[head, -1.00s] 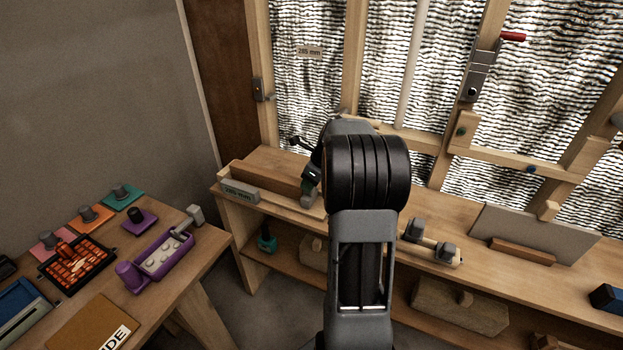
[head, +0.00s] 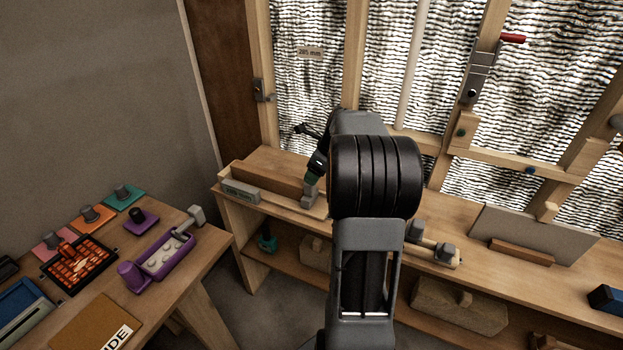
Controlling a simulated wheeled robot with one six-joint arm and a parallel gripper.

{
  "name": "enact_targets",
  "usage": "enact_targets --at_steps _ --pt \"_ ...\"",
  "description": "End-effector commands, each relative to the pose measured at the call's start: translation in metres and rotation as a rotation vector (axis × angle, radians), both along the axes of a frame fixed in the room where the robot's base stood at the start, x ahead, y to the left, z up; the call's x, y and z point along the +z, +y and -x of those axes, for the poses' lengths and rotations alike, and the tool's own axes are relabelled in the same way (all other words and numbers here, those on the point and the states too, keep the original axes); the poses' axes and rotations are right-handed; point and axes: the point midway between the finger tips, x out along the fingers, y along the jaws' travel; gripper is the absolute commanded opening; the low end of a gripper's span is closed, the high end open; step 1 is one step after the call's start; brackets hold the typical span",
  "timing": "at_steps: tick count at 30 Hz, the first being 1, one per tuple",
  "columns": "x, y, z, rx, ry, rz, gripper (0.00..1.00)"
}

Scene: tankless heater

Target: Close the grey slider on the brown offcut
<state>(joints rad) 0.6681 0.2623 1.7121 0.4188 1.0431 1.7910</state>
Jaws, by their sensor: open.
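The brown offcut (head: 270,180) lies lengthwise on the back bench at the left, behind a pale wooden rail. The grey slider (head: 309,198) stands at the offcut's right end, and a dark green part shows just above it. I cannot tell whether the slider touches the offcut. A grey block with a label (head: 240,191) sits at the left front of the offcut. My gripper (head: 309,149) is open, above and close to the slider. Its dark parts show left of my arm, which hides much of it. I see nothing held in it.
Right of my arm, a grey double-knobbed piece (head: 431,243) lies on the bench. A grey panel (head: 530,233) leans farther right. Posts and foil insulation stand behind. A side table at lower left holds a purple tray (head: 140,284) and coloured plates.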

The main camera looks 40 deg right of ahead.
Motion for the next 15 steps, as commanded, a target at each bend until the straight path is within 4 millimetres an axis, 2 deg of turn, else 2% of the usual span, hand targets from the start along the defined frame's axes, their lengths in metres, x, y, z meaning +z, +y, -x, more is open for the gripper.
enact_targets --at_steps 1,6,15 --pt "0.013 -0.003 0.004 -0.002 -0.003 0.003 0.6" --pt "0.044 -0.009 0.015 -0.001 -0.001 0.002 0.6" --pt "0.077 -0.015 0.028 0.001 -0.001 0.001 0.6"
